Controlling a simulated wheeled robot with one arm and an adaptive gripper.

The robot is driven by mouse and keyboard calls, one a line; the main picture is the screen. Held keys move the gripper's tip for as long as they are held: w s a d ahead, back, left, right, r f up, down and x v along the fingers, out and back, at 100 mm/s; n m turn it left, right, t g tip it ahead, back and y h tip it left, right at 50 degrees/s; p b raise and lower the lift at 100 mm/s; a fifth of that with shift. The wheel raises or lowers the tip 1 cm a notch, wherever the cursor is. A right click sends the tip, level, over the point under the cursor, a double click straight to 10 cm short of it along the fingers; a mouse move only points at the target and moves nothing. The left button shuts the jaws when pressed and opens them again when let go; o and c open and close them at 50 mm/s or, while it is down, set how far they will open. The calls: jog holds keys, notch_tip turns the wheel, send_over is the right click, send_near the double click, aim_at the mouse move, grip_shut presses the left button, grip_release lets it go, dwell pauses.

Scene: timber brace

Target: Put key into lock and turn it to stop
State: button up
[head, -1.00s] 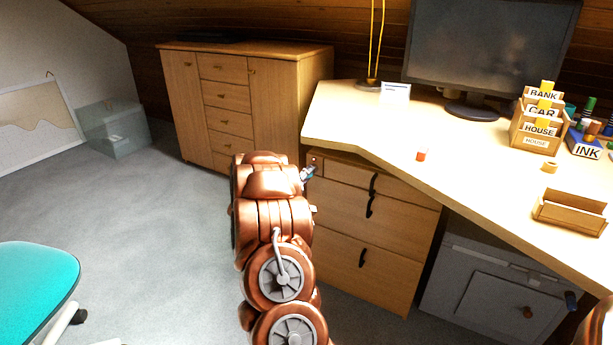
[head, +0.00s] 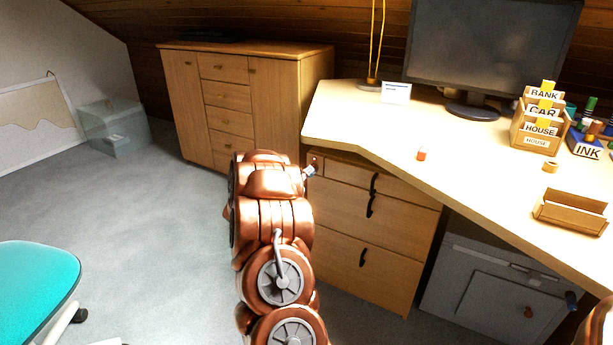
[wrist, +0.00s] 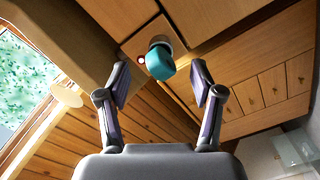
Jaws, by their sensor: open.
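The key shows in the wrist view as a teal, rounded head (wrist: 160,64), right up against the round grey lock (wrist: 161,42) on a wooden front. Its shaft is hidden, so I cannot tell how deep it sits or how far it is turned. My gripper (wrist: 160,82) is open, one finger on each side of the key head with visible gaps. In the head view, a small pale-blue and grey bit (head: 310,171) shows at the upper left corner of the drawer unit (head: 365,235). My copper arm hides the gripper there.
A small red light (wrist: 141,60) glows beside the lock. The desk (head: 430,140) overhangs the drawers and carries a monitor, a label box and a wooden tray (head: 570,211). A tall cabinet (head: 245,100) stands behind. A teal chair (head: 35,290) is at left; the floor between is clear.

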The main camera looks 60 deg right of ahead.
jog(key=a, duration=1)
jog(key=shift+s, duration=0.2)
jog(key=shift+f, duration=0.1)
